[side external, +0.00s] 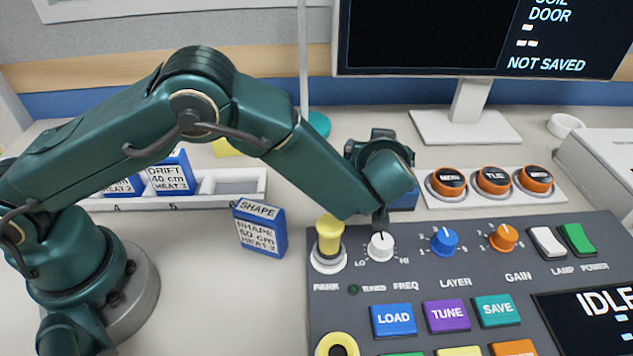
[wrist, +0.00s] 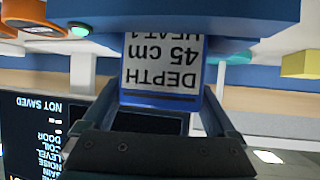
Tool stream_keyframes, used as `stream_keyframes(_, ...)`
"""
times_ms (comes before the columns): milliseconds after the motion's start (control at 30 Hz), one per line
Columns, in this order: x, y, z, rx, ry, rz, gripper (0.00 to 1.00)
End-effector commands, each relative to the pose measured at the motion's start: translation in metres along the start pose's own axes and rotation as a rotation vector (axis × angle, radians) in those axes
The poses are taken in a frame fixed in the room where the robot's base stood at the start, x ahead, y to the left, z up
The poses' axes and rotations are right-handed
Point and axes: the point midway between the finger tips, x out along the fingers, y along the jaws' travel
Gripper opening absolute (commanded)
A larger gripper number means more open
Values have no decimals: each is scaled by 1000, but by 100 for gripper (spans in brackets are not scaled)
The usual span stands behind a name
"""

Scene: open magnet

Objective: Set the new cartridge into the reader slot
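A blue cartridge (wrist: 160,75) with a white label reading DEPTH, 45 cm and HEAT shows upside down in the wrist view. My gripper (wrist: 160,95) has a finger against each side of it and looks shut on it. The cartridge's far end meets a wide blue body (wrist: 240,22); I cannot tell how deep it sits. In the side view my gripper's end (side external: 382,150) is behind the grey panel, over a blue block (side external: 404,197) mostly hidden by my arm. A blue SHAPE cartridge (side external: 260,228) stands alone on the table, left of the panel.
A white rack (side external: 225,183) at the left holds DRIFT (side external: 168,173) and another blue cartridge. The grey control panel (side external: 400,280) has a yellow PARK knob (side external: 329,235) close to my arm. Orange-ringed buttons (side external: 492,181) and a monitor (side external: 430,35) stand behind.

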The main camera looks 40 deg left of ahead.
Motion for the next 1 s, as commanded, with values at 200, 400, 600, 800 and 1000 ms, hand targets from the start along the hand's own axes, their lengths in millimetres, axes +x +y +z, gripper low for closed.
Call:
stream_keyframes(200, 0, 0, 0, 0, -1, 0, 100)
stream_keyframes(400, -10, 1, -4, -1, 0, 4, 100)
stream_keyframes(600, -49, 2, -3, 0, 0, 7, 100)
stream_keyframes(800, -90, 2, -3, 0, 0, 7, 100)
stream_keyframes(1000, -115, 1, -3, 0, 0, 3, 100)
